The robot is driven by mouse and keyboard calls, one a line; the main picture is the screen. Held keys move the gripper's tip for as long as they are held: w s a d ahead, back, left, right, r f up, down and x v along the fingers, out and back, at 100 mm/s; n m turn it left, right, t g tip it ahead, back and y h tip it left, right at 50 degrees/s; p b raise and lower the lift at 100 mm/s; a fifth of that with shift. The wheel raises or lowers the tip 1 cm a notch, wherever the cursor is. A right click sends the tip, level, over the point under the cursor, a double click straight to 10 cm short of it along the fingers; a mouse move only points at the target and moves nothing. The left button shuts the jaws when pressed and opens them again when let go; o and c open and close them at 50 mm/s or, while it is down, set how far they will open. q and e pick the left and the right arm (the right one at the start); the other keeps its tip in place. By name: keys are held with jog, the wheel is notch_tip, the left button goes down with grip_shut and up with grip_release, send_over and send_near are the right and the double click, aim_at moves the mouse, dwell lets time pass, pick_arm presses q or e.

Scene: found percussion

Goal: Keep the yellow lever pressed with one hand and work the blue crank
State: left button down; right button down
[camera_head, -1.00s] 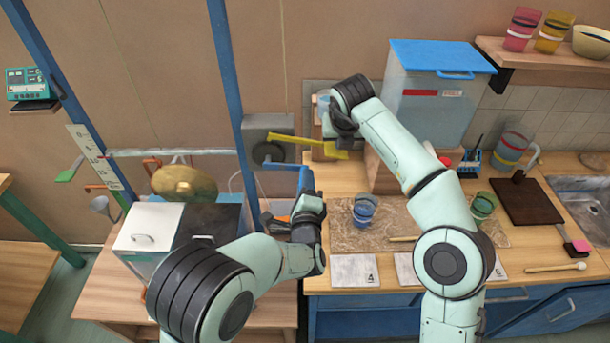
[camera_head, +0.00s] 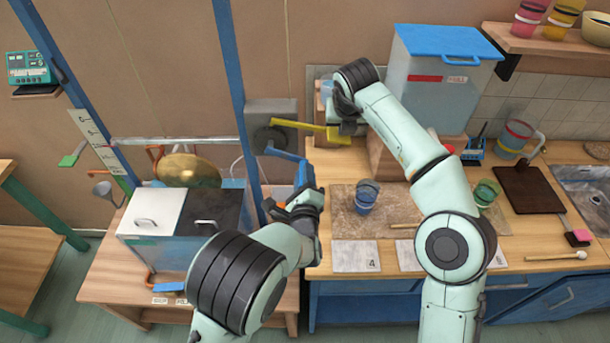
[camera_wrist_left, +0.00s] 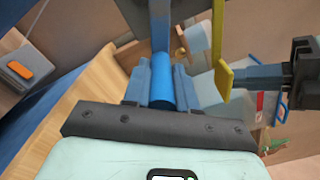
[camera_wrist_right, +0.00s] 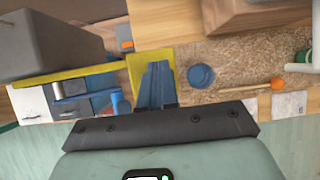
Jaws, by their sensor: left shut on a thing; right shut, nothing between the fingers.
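The yellow lever (camera_head: 300,124) runs right from a grey box on the wall and ends in a flat pad. My right gripper (camera_wrist_right: 156,68) is shut and empty, with its fingertips over the pad (camera_wrist_right: 137,66); contact cannot be told for sure. The blue crank (camera_head: 285,153) sits below the lever, its arm slanting down to the right. My left gripper (camera_wrist_left: 165,70) is shut on the crank's blue round handle (camera_wrist_left: 162,85), with a finger on either side.
A brass gong (camera_head: 188,169) hangs left of the crank, above a white-and-black lidded box (camera_head: 150,215). A blue cup (camera_head: 366,195) and a green cup (camera_head: 487,192) stand on the worktop. A blue-lidded bin (camera_head: 435,90) stands behind my right arm.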

pick_arm(q)
jog(key=c, duration=0.9)
grip_release()
jog(key=shift+s, duration=0.1)
jog(key=s, duration=1.2)
